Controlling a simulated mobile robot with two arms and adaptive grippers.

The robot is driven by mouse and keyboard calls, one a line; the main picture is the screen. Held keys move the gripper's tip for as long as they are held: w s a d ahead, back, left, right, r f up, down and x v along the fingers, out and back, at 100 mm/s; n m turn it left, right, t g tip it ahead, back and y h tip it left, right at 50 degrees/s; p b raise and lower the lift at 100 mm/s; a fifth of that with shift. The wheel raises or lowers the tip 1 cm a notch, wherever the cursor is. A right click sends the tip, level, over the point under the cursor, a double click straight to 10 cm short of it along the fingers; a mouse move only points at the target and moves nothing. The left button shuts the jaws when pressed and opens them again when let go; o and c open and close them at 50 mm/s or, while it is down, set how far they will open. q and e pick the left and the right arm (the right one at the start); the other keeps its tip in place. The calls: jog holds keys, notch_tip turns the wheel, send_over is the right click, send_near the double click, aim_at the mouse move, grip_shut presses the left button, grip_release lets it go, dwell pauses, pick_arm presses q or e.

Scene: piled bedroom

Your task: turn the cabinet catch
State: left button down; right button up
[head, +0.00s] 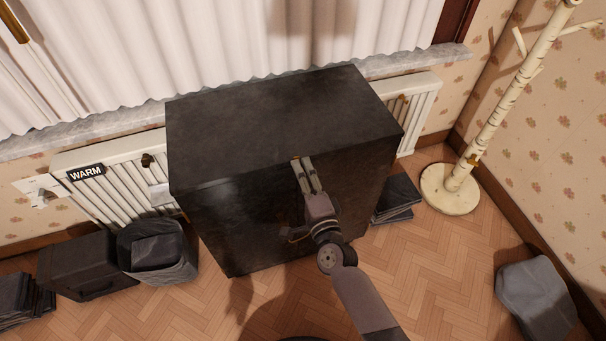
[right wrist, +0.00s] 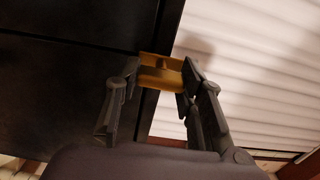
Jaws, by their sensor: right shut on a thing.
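The dark cabinet (head: 270,118) stands in front of the radiator and curtain. In the right wrist view its black face (right wrist: 70,95) fills the left side. The brass-coloured catch (right wrist: 160,63) lies between my right fingertips at the cabinet's edge. In the head view only a bit of the catch (head: 296,158) shows at the top front edge. My right gripper (head: 303,162) reaches up along the cabinet front and is shut on the catch; it also shows in the right wrist view (right wrist: 161,76). My left gripper is out of view.
A radiator (head: 80,200) with a WARM sign runs behind the cabinet. Dark bins (head: 160,270) stand at left. Dark flat items (head: 397,197) lie right of the cabinet. A coat stand (head: 450,190) and grey bundle (head: 535,295) are farther right. Front floor is partly clear.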

jog(key=o, duration=1.2)
jog(key=shift+c, duration=0.2)
jog(key=v, duration=1.2)
